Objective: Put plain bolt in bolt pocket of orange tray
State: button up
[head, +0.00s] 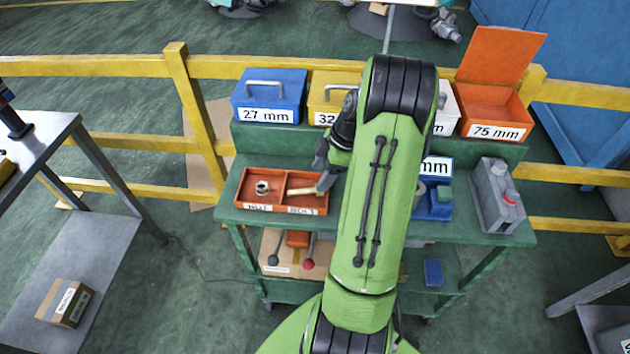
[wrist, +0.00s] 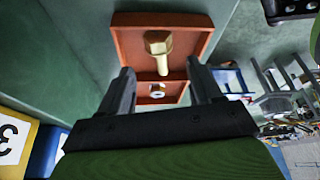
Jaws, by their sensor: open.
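The orange tray (head: 236,188) lies on the green cart's top and has two compartments. A metal nut (head: 262,188) sits in the left compartment; it also shows in the wrist view (wrist: 157,88). The brass-coloured bolt (head: 302,191) is at the right compartment, its shank end close to the divider. In the wrist view the bolt (wrist: 158,44) appears within that compartment's outline, apart from both fingers. Whether it rests fully on the floor is unclear. My gripper (wrist: 163,86) is open, above the tray; in the head view my gripper (head: 322,172) is partly hidden by my arm.
Behind the tray stand a blue 27 mm box (head: 269,98), a yellow box (head: 325,92) and an open orange 75 mm box (head: 494,108). A grey container (head: 496,194) and a blue holder (head: 433,205) stand at right. My arm hides the cart's middle.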

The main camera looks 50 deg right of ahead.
jog(key=p+v, duration=0.1)
jog(key=v, duration=0.6)
jog(key=a+r+m+h, duration=0.2)
jog(key=a+r, duration=0.4)
jog(key=a, duration=0.5)
jog(key=a+r+m+h, duration=0.1)
jog(key=a+r+m, duration=0.2)
jog(key=a+r, duration=0.5)
jog(key=s+a+f+m+t, duration=0.1)
jog(key=s+a+m, duration=0.4)
jog(key=s+a, duration=0.5)
jog(key=shift+s+t+h, duration=0.3)
jog(key=shift+s+t, duration=0.4)
jog(key=shift+t, duration=0.2)
